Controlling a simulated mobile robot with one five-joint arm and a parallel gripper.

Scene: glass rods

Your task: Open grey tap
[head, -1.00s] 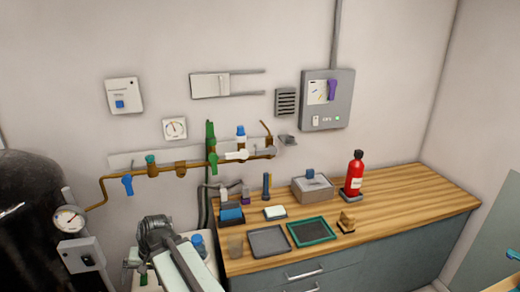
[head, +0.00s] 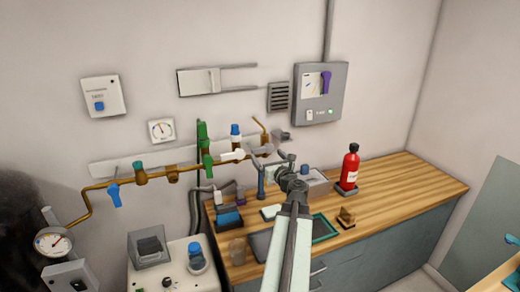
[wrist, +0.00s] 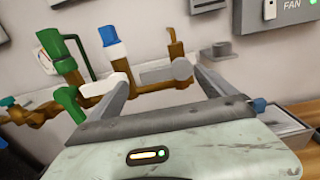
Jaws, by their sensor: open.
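The grey tap (head: 264,149) is at the right end of the brown wall pipe (head: 172,172). In the wrist view the grey tap (wrist: 168,73) has a pale grey handle lying roughly along the pipe. My gripper (head: 272,157) is open in front of it. In the wrist view my gripper's fingers (wrist: 158,75) stand apart, one on each side of the grey handle. I cannot tell whether either finger touches it. My wrist hides the parts below.
Left of the grey tap are a white handle (wrist: 99,86), a blue-topped valve (wrist: 112,44) and a green valve (wrist: 60,50). A grey wall bracket (wrist: 222,49) is close on the right. The wooden counter (head: 405,185) below holds trays and a red bottle (head: 349,168).

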